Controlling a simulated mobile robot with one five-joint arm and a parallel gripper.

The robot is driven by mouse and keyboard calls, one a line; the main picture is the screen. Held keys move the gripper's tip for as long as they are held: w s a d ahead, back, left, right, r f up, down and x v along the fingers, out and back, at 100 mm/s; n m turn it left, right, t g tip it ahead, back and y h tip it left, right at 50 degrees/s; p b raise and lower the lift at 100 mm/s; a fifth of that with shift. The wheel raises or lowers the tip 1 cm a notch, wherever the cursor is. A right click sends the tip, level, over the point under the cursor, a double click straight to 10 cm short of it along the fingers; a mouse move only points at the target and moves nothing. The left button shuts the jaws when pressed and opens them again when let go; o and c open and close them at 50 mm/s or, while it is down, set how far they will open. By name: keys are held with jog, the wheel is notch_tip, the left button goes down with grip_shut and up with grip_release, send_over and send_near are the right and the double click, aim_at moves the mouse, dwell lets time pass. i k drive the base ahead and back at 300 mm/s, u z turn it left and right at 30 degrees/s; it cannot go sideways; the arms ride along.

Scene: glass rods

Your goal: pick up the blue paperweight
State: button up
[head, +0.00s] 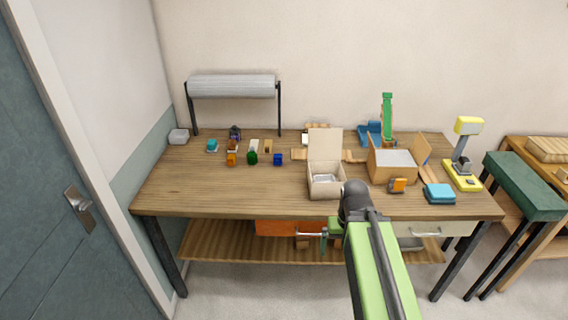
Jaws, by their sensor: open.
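A small deep-blue block (278,159), the likely blue paperweight, sits on the wooden workbench (190,190) at the right end of a row of small coloured items. It is too small to make out its exact shape. My green and black arm reaches up from the bottom. My gripper (325,240) appears small and partly hidden by the arm, at the bench's front edge, open and apart from the blue block. I see nothing held in it.
An open cardboard box (326,190) stands just behind my arm. Right of it are an open wooden box (388,180), an orange item (397,185), a teal-blue box (439,195) and a yellow scale (462,183). The bench's left front is clear.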

aim_at(278, 157)
jog(key=u, duration=0.75)
jog(key=i, duration=2.05)
jog(key=u, duration=0.6)
